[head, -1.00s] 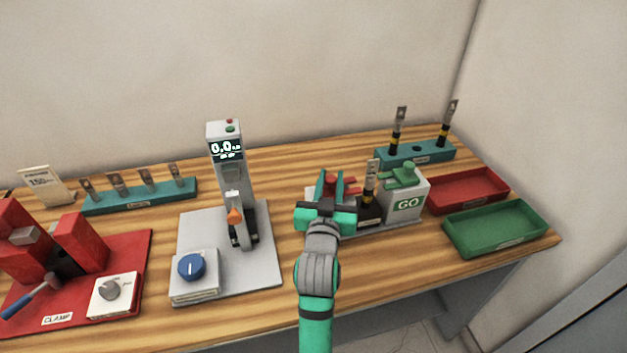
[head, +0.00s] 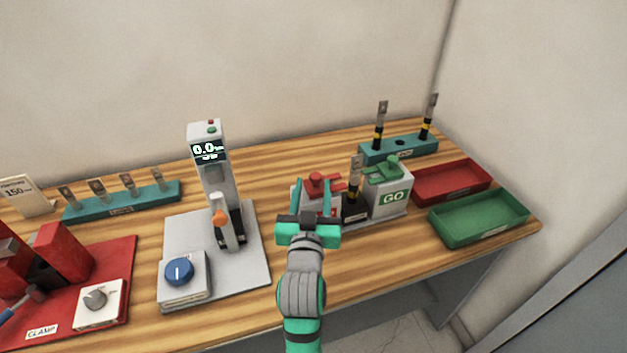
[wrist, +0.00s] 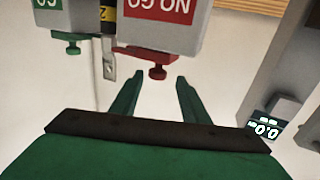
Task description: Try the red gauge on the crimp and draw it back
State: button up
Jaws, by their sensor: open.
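In the wrist view the red gauge (wrist: 157,72) shows upside down, just beyond and between my fingertips, with a gap on each side. My gripper (head: 311,187) is open and empty, in front of the red gauge; its fingers (wrist: 158,82) point at it. The crimp is on a lug with a black and yellow cable (head: 355,180), upright in a black holder between the red and green gauges. The green gauge (head: 385,171) sits on its GO block to the right.
A tester with a 0.0 display (head: 208,150) stands left of my gripper. The red clamp base (head: 110,265) is far left. A red tray (head: 450,168) and a green tray (head: 480,218) lie at the right. Teal racks (head: 120,205) hold lugs behind.

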jog(key=s+a, duration=0.1)
jog(key=s, duration=0.5)
jog(key=shift+s, duration=0.3)
